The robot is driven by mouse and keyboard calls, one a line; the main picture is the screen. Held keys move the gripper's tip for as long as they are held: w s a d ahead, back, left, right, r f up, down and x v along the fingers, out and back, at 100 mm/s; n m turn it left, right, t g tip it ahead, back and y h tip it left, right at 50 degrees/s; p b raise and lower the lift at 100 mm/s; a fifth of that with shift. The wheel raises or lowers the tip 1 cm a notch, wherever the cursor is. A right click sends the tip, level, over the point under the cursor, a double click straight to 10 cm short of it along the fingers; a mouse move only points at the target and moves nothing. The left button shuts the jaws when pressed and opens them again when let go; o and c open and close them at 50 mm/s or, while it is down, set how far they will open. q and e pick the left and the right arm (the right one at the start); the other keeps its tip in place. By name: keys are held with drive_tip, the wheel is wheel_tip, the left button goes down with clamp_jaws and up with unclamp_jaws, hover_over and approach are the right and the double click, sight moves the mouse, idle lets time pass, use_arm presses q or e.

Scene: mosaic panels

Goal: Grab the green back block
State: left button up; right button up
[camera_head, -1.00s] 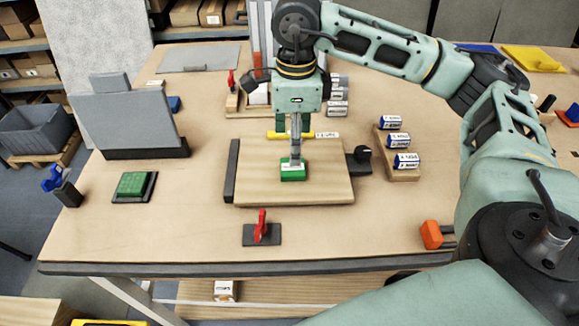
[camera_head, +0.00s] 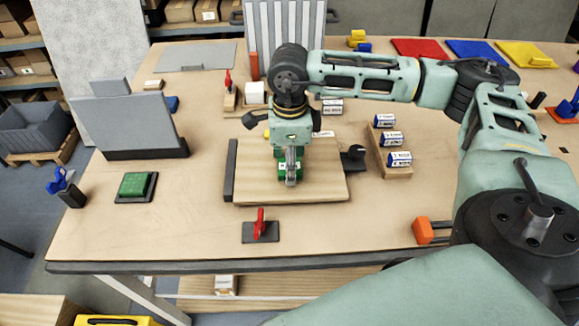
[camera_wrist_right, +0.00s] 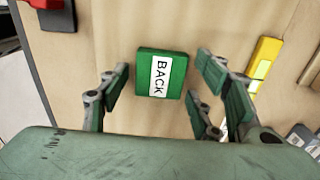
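The green block labelled BACK (camera_wrist_right: 150,91) lies flat on the wooden board (camera_head: 315,188) in the middle of the table. My right gripper (camera_wrist_right: 160,82) is open, with fingers on either side of the block and visible gaps between them and it. In the head view my right gripper (camera_head: 291,178) is over the middle of the board, and its fingers largely hide the green block there. I cannot tell the exact height of the fingertips above the board. My left gripper is not in view.
A yellow labelled block (camera_wrist_right: 262,62) lies near the board's far side. A dark clamp (camera_head: 353,158) stands at the board's right edge, and a red toggle clamp (camera_head: 260,226) sits in front.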

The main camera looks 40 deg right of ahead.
drive_tip(key=c, duration=0.8)
drive_tip(key=shift+r, duration=0.1)
